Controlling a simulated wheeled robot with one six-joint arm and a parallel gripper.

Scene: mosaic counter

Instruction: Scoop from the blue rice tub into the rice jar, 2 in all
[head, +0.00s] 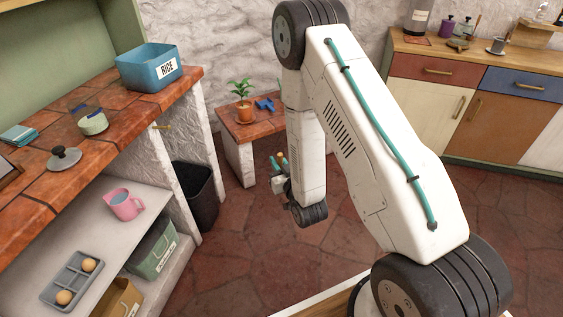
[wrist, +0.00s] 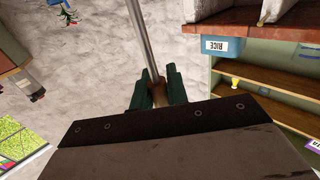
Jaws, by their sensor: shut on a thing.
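The blue rice tub (head: 133,72), labelled RICE, stands on the tiled counter; its contents are hidden. The wrist view, which looks upside down, shows it too (wrist: 222,56). A small clear jar (head: 93,124) with a pale label stands nearer on the counter; I cannot read its label. My gripper (head: 280,160) is low over the floor in front of the small bench, well right of the tub and jar. In the wrist view its teal fingers (wrist: 155,92) are shut on the wooden handle of a metal-rod tool (wrist: 141,40), seemingly the scoop. The tool's far end is out of view.
A grey knobbed lid (head: 64,160) lies on the counter near the jar. A pink jug (head: 124,204) and an egg tray (head: 76,281) are on the shelf below. A black bin (head: 193,196) stands beside the counter. A potted plant (head: 242,114) stands on the bench.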

